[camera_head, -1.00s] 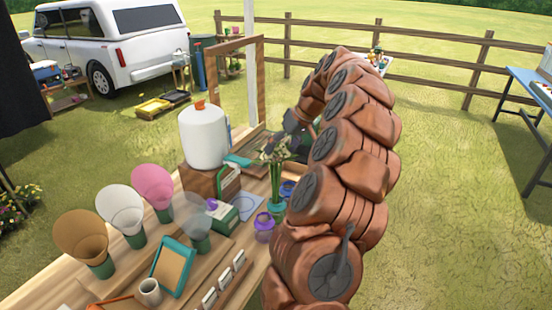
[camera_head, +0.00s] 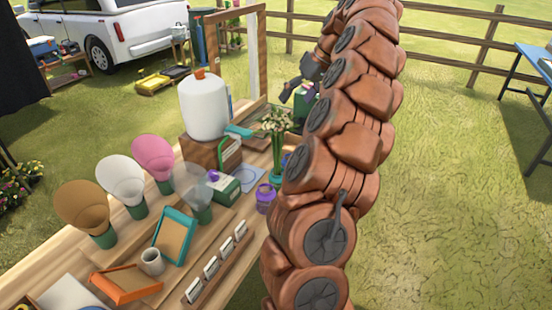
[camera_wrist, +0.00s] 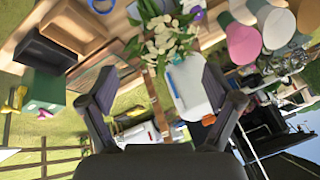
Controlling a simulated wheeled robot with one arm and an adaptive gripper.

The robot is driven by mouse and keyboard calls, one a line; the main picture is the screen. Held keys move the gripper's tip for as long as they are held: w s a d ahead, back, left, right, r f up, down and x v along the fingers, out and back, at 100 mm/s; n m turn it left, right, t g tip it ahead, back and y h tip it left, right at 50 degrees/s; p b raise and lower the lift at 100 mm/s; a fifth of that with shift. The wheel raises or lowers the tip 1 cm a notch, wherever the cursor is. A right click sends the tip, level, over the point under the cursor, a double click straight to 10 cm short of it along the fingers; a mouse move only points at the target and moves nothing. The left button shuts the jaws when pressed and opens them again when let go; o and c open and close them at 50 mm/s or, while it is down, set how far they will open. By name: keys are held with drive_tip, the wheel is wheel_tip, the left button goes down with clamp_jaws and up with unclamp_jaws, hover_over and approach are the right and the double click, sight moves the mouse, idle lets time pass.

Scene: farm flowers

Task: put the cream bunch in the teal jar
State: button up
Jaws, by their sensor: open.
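The cream bunch (camera_head: 276,122) stands upright with its green stems in the teal jar (camera_head: 276,179) on the wooden table. In the wrist view its cream blooms (camera_wrist: 165,40) show beyond the fingers, at the top middle. The teal jar is partly hidden behind my arm in the head view. My gripper (camera_head: 287,97) is above and behind the blooms, apart from them as far as I can see. In the wrist view my gripper (camera_wrist: 157,82) is open, with its two dark fingers wide apart and nothing held between them.
A purple jar (camera_head: 266,199) stands close in front of the teal jar. A white tank (camera_head: 203,108) on a wooden box stands to its left. Brown, white and pink paper cones (camera_head: 153,158) line the table's left side. A wooden frame (camera_head: 237,58) stands at the back.

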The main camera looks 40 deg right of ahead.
drive_tip(key=s+a+f+n+g, duration=0.1)
drive_tip(key=a+n+g, duration=0.2)
drive_tip(key=a, duration=2.7)
drive_tip(key=s+a+f+g, duration=0.2)
drive_tip(key=s+a+f, duration=0.3)
drive_tip(key=s+a, duration=0.4)
drive_tip(key=s+f+h, duration=0.1)
drive_tip(key=s+f, duration=0.3)
drive_tip(key=s, duration=0.4)
drive_tip(key=s+a+f+m+g+h, duration=0.1)
drive_tip(key=s+f, duration=0.4)
drive_tip(key=s, duration=0.3)
drive_tip(key=shift+a+g+h, duration=0.25)
drive_tip(key=shift+g+h, duration=0.05)
drive_tip(key=shift+h, duration=0.1)
drive_tip(key=shift+w, duration=0.1)
